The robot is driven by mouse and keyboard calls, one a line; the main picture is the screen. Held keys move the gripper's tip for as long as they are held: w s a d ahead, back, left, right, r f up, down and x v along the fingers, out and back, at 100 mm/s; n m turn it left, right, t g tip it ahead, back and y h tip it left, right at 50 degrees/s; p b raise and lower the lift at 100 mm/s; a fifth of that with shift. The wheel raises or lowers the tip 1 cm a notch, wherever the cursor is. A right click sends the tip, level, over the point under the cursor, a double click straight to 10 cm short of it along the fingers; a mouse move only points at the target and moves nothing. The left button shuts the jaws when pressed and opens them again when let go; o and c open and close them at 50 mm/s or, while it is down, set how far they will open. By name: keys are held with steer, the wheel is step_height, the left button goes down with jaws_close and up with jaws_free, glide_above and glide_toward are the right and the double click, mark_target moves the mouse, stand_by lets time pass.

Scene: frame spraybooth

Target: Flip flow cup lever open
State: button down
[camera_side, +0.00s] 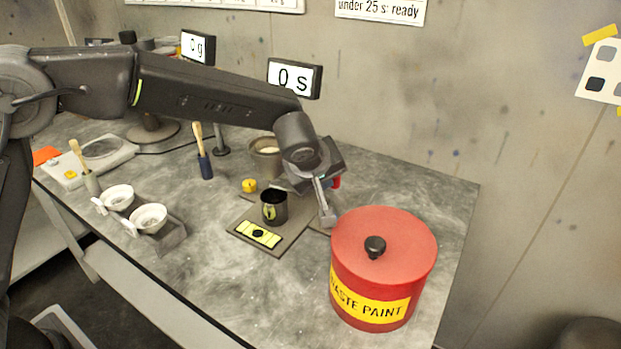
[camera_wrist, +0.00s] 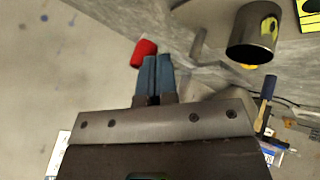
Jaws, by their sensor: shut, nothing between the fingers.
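My gripper (camera_side: 328,218) is shut and empty, pointing down over the bench behind the red waste paint bin. In the wrist view its closed fingers (camera_wrist: 157,62) are beside a red cylindrical grip (camera_wrist: 143,52), which looks like the lever's handle. The red grip also shows in the side view (camera_side: 337,182), just right of my gripper and partly hidden by it. I cannot tell whether they touch. A dark metal cup (camera_side: 274,212) with a yellow mark stands on a flat base left of my gripper; it also shows in the wrist view (camera_wrist: 254,38). The flow cup itself cannot be made out clearly.
The red bin (camera_side: 380,290) stands close in front of my gripper. A pale can (camera_side: 266,160), a brush (camera_side: 203,155), two white bowls (camera_side: 148,218) and a scale (camera_side: 95,155) are to the left. A timer (camera_side: 294,78) reads 0 s. The bench's back right is clear.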

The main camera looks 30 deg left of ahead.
steer(key=shift+w+d+n+g+y, duration=0.15)
steer(key=shift+w+d+n+y, duration=0.35)
steer(key=shift+w+n, duration=0.3)
steer(key=shift+w+d+n+g+y, duration=0.15)
steer(key=shift+w+d+n+y, duration=0.3)
steer(key=shift+w+n, duration=0.3)
steer(key=shift+w+d, duration=0.1)
steer(key=shift+w, duration=0.05)
glide_toward(340, 177)
steer(key=s+r, duration=0.1)
steer(key=s, duration=0.3)
steer(key=shift+a, duration=0.3)
